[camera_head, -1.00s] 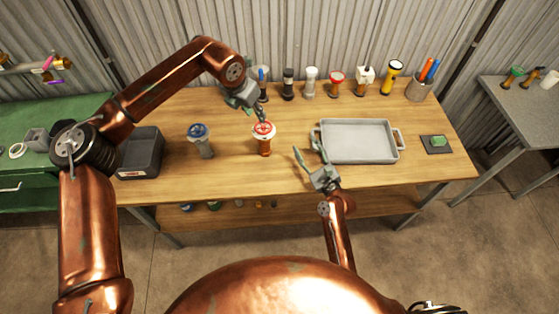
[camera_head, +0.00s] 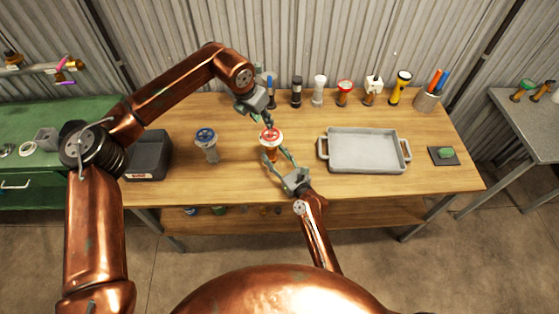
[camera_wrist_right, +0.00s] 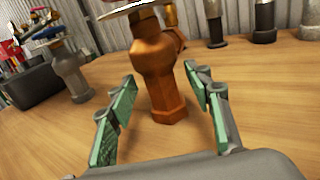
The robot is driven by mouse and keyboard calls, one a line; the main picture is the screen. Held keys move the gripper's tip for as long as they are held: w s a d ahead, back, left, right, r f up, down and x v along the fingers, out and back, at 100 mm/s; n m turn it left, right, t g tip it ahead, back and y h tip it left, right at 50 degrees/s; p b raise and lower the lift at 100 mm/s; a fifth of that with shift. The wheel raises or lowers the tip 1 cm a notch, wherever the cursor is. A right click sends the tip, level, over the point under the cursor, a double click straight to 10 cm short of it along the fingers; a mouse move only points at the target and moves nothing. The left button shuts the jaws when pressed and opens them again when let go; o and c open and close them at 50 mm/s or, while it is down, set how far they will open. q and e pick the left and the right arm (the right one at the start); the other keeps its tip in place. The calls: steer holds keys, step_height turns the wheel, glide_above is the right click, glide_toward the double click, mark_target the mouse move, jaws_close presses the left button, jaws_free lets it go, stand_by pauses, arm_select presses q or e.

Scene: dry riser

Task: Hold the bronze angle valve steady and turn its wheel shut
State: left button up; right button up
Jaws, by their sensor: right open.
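The bronze angle valve (camera_head: 271,153) stands upright on the wooden bench, with a red and white wheel (camera_head: 270,136) on top. In the right wrist view its bronze body (camera_wrist_right: 158,62) stands ahead and between the fingertips, and its wheel is cut off at the top edge. My right gripper (camera_head: 275,158) is open, low in front of the valve, with a finger to either side; I cannot see contact. My left gripper (camera_head: 267,121) points down just behind the wheel's rim; its fingers are too small and overlapped to tell whether they are open.
A blue-wheeled valve (camera_head: 207,146) and a dark bin (camera_head: 148,156) stand to the left. A grey tray (camera_head: 366,151) lies to the right, with a green item on a dark pad (camera_head: 443,156) beyond. Several valves, a flashlight (camera_head: 400,87) and a cup (camera_head: 427,101) line the back.

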steer(key=shift+w+a, duration=0.15)
steer(key=shift+w, duration=0.1)
steer(key=shift+c, duration=0.5)
